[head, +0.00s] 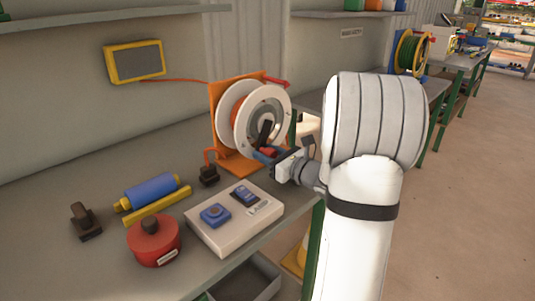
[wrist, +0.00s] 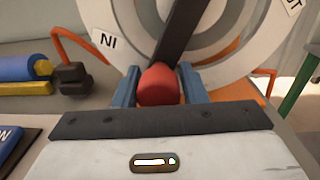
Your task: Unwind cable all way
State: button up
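The cable reel has white discs (head: 262,112) and wound orange cable (head: 238,115), and stands upright in an orange frame (head: 216,105) on the bench. In the wrist view its white disc (wrist: 110,18) carries labels reading "NI" and, partly cut off, "UT". A dark crank arm (wrist: 182,30) crosses the disc and ends in a red knob (wrist: 158,85). My gripper (head: 268,154) is at the reel's lower front. Its blue fingers (wrist: 159,86) lie close against both sides of the red knob, with no clear gap. The knob's far side is hidden.
A control box with blue buttons (head: 236,228), a red round object (head: 153,240), a blue roller (head: 150,191) and a black plug (head: 208,175) lie on the bench in front of the reel. A yellow-framed screen (head: 135,62) hangs on the wall. The floor at right is clear.

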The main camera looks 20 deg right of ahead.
aim_at(272, 143)
grip_shut()
jog(key=n+b, duration=0.1)
jog(key=b, duration=0.1)
jog(key=d+f+n+b, duration=0.1)
jog(key=b, duration=0.1)
jog(key=shift+w+d+f+n, duration=0.1)
jog(key=shift+w+d+n, duration=0.05)
jog(key=shift+w+n, duration=0.15)
jog(key=d+n+b, duration=0.1)
jog(key=b, duration=0.1)
jog(key=shift+w+f+n+b, duration=0.1)
jog(key=shift+w+n+b, duration=0.05)
jog(key=shift+n+b, duration=0.2)
jog(key=n+b, duration=0.1)
jog(key=d+n+b, duration=0.1)
jog(key=shift+w+d+b, duration=0.25)
jog(key=shift+b, duration=0.15)
jog(key=shift+w+d+r+n+b, duration=0.2)
jog(key=shift+d+n+b, duration=0.15)
jog(key=shift+n+b, duration=0.35)
jog(key=shift+w+d+r+n+b, duration=0.1)
jog(key=shift+d+r+n+b, duration=0.2)
jog(key=shift+n+b, duration=0.35)
jog(key=shift+d, duration=0.1)
